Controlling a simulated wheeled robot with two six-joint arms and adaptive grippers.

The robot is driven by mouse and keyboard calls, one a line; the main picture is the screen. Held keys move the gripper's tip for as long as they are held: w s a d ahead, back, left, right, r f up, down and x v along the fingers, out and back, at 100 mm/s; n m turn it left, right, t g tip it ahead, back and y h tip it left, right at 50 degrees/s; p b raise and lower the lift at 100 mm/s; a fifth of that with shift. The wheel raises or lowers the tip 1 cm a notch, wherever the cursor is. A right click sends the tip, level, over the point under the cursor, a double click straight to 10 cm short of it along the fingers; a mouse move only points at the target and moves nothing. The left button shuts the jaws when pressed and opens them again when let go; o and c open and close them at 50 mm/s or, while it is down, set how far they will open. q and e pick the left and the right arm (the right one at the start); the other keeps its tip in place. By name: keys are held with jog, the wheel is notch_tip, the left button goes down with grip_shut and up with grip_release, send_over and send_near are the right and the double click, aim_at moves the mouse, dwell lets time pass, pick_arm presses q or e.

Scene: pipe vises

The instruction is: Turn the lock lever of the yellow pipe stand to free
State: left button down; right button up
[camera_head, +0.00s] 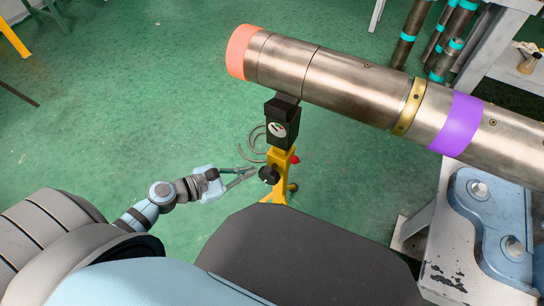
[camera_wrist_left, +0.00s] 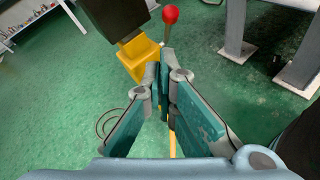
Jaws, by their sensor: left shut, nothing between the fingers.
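The yellow pipe stand (camera_head: 279,162) stands upright on the green floor, with a black head (camera_head: 282,122) bearing a dial and holding up the long pipe. Its lock lever has a red ball end (camera_head: 294,159) on the right side of the stand; the ball (camera_wrist_left: 170,14) and thin rod also show in the left wrist view, the rod pointing up. A black knob (camera_head: 268,175) is on the stand's near side. My left gripper (camera_head: 254,170) is shut and empty just left of the stand. Its tips (camera_wrist_left: 165,62) hide the rod's lower part; I cannot tell if they touch it. My right gripper is out of view.
The large metal pipe (camera_head: 345,82) with orange, yellow and purple bands runs overhead to the right. A blue vise part (camera_head: 482,215) sits on a grey bench at right. Several pipes (camera_head: 413,35) stand at the back.

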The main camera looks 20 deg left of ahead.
aim_at(297, 161)
pick_arm(q)
jog(key=shift+m, duration=0.7)
jog(key=x, duration=0.5)
jog(key=b+x, duration=0.1)
jog(key=x, duration=0.3)
jog(key=shift+w+d, duration=0.1)
jog(key=shift+d, duration=0.45)
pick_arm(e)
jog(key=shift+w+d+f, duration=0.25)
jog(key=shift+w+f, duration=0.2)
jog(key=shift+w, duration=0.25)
pick_arm(q)
jog(key=shift+w+r, duration=0.45)
jog(key=shift+r, duration=0.1)
jog(key=shift+r+p, duration=0.8)
jog(key=shift+p, duration=0.1)
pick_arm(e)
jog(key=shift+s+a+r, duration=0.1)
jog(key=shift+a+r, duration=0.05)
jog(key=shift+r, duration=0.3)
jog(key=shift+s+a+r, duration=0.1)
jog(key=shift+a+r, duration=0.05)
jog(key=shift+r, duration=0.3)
